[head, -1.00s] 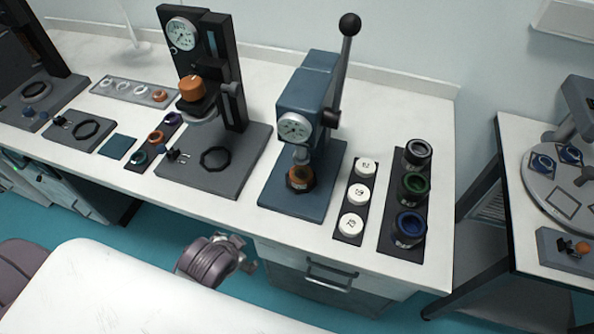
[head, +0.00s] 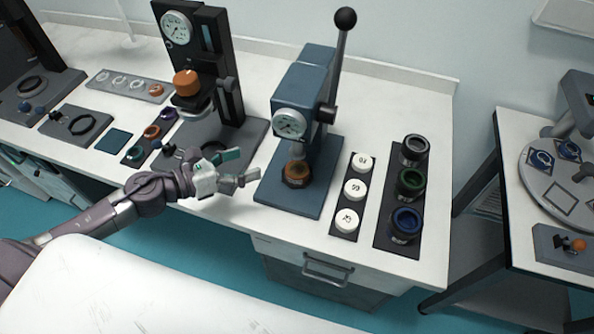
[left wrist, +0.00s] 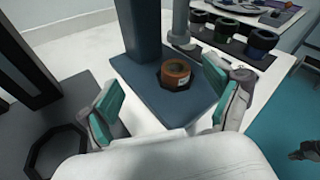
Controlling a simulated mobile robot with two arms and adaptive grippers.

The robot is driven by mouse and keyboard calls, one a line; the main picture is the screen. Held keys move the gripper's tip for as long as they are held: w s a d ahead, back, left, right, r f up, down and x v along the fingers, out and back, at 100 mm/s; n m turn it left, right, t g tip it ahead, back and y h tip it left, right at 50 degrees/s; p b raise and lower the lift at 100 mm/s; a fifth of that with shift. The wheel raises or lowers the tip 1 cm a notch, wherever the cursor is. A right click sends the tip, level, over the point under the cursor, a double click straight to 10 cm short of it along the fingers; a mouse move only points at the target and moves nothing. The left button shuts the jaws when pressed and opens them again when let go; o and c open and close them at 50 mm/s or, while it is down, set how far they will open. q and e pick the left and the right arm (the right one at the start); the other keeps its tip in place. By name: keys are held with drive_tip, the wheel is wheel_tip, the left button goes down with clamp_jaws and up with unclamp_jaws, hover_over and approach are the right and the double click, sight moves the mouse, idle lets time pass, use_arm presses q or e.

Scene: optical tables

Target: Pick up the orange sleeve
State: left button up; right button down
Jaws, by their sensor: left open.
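An orange-brown sleeve (head: 297,171) sits upright in a dark ring on the base of the blue press (head: 303,95), below its ram. In the left wrist view the sleeve (left wrist: 175,75) shows its open top and a small pale label. My left gripper (head: 246,166) is open and empty, over the bench just left of the press base. In the left wrist view its teal-padded fingers (left wrist: 162,85) are spread, with the sleeve beyond and between them, apart from both. A small dark piece (left wrist: 305,152) at that view's right edge looks like my right gripper; its jaws are unclear.
A black gauge stand (head: 230,70) with an orange cap (head: 187,82) stands left of the press. Right of the press are a strip of white caps (head: 354,189) and a rack of dark cylinders (head: 410,183). The press lever (head: 338,60) rises high.

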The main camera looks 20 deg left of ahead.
use_arm(q)
drive_tip(key=s+f+m+g, duration=0.2)
drive_tip(key=m+g, duration=0.1)
drive_tip(key=m, duration=0.2)
drive_tip(key=p, duration=0.3)
approach(294, 170)
drive_tip(key=shift+g+h, duration=0.3)
drive_tip(key=shift+h, duration=0.1)
drive_tip(key=x, duration=0.4)
drive_tip(key=shift+a+f, duration=0.1)
drive_tip(key=shift+f, duration=0.05)
drive_tip(key=shift+w, duration=0.2)
drive_tip(key=p+x, duration=0.2)
drive_tip(key=x, duration=0.3)
drive_tip(key=shift+w+f, duration=0.1)
drive_tip(key=shift+w, duration=0.05)
drive_tip(key=shift+a, duration=0.15)
drive_tip(key=shift+c, duration=0.9)
drive_tip(key=c, duration=1.2)
